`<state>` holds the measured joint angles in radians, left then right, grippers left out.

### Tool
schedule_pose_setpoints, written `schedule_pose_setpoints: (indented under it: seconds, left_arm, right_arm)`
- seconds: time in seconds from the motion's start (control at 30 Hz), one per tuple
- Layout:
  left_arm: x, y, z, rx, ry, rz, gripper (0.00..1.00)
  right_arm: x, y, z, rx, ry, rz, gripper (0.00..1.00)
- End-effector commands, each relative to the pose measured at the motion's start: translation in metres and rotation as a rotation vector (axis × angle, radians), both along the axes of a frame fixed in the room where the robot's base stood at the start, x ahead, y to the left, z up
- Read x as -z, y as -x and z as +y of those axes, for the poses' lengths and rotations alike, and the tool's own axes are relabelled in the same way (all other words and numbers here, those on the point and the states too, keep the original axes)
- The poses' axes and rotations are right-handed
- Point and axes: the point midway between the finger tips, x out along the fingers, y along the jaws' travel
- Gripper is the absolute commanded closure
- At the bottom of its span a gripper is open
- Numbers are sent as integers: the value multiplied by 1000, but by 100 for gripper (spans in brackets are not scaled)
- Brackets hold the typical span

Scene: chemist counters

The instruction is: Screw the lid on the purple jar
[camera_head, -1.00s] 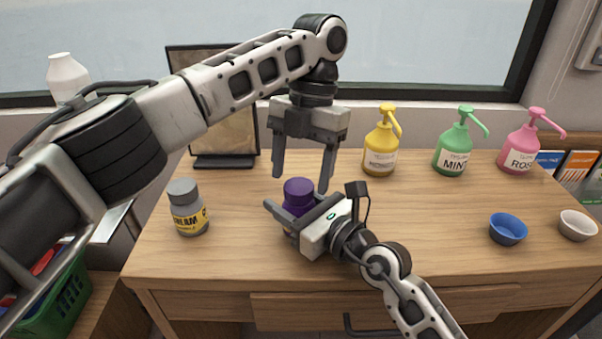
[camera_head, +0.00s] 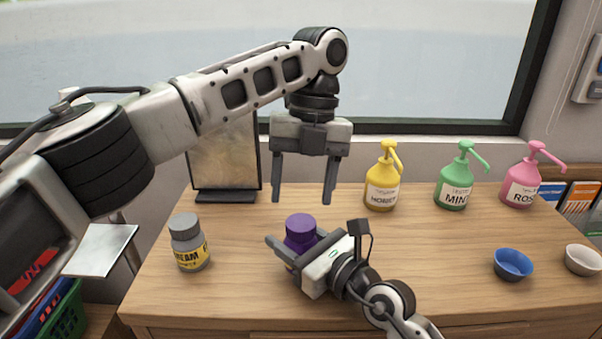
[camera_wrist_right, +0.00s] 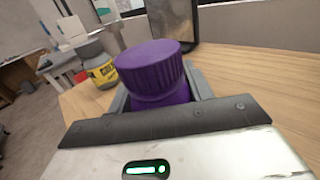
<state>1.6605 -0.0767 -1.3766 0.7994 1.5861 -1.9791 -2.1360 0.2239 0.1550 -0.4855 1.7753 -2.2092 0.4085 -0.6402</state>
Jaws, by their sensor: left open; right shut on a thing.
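The purple jar (camera_wrist_right: 160,98) stands upright on the wooden counter, with a ribbed purple lid (camera_head: 300,227) on its top. The lid also shows in the right wrist view (camera_wrist_right: 152,66), sitting level; I cannot tell how tight it is. My right gripper (camera_head: 295,254) is shut around the jar's body below the lid, hiding most of the body. My left gripper (camera_head: 305,198) points down above the lid, open and empty, its fingertips clear of it.
A grey jar with a yellow label (camera_head: 189,243) stands left of the purple jar. Yellow (camera_head: 382,183), green (camera_head: 455,185) and pink (camera_head: 521,185) pump bottles stand behind to the right. A blue bowl (camera_head: 512,265) and a white bowl (camera_head: 583,260) sit at right.

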Motion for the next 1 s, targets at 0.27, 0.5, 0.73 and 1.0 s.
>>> schedule_pose_setpoints:
  seconds: [0.27, 0.5, 0.73, 1.0]
  left_arm:
    - [-6, -1, 1, -674, -96, -116, 39]
    - [-10, -1, 1, -1269, -161, -193, 39]
    - [-15, 1, 2, -1842, -212, -238, 39]
    - [-20, 3, 3, -2518, -267, -246, 39]
  right_arm:
    - [1, 0, 0, -1, 1, 2, 100]
    - [1, 0, 0, -1, 1, 2, 100]
    - [1, 0, 0, -1, 1, 2, 100]
    - [1, 0, 0, -1, 1, 2, 100]
